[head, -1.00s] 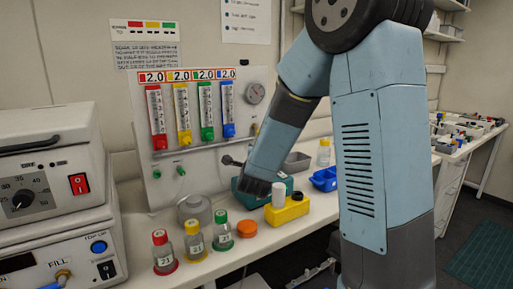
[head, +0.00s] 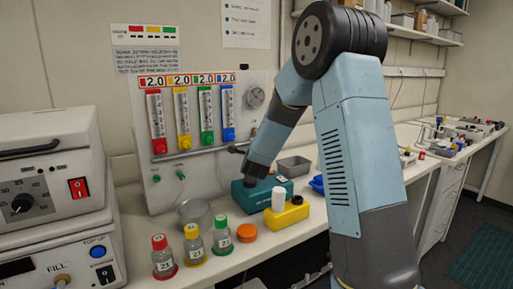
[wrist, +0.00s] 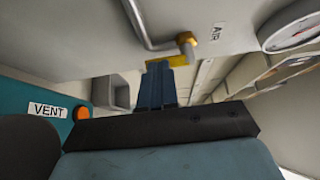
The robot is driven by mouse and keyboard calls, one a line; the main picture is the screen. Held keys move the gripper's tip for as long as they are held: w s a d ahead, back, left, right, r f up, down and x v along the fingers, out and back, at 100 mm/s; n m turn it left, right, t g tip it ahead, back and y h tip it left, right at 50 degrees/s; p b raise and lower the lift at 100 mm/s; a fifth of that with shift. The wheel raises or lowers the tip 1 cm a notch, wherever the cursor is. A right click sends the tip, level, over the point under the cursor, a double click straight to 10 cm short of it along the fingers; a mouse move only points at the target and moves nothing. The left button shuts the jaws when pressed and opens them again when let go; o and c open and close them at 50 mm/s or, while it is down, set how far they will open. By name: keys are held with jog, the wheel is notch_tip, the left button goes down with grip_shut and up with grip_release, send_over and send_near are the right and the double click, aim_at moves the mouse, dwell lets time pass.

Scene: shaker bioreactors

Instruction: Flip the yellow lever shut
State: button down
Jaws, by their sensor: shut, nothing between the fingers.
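In the wrist view, a yellow lever (wrist: 179,60) sits below a brass fitting (wrist: 187,39) at the end of a grey metal pipe. My gripper (wrist: 158,66) shows as dark blue fingers, shut and empty. Its tips overlap the left part of the lever in the picture; I cannot tell whether they touch it. In the head view, my forearm reaches down over a teal box (head: 276,190) in front of the flowmeter panel (head: 196,104). The lever and my fingertips cannot be made out there.
The teal box carries a VENT label (wrist: 47,110) and an orange button (wrist: 82,113) in the wrist view. A gauge (wrist: 291,26) is at upper right. Capped bottles (head: 194,245), an orange cap (head: 247,233) and a yellow block (head: 287,215) stand in front on the bench.

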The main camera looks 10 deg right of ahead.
jog(key=shift+d, duration=0.2)
dwell(0.5)
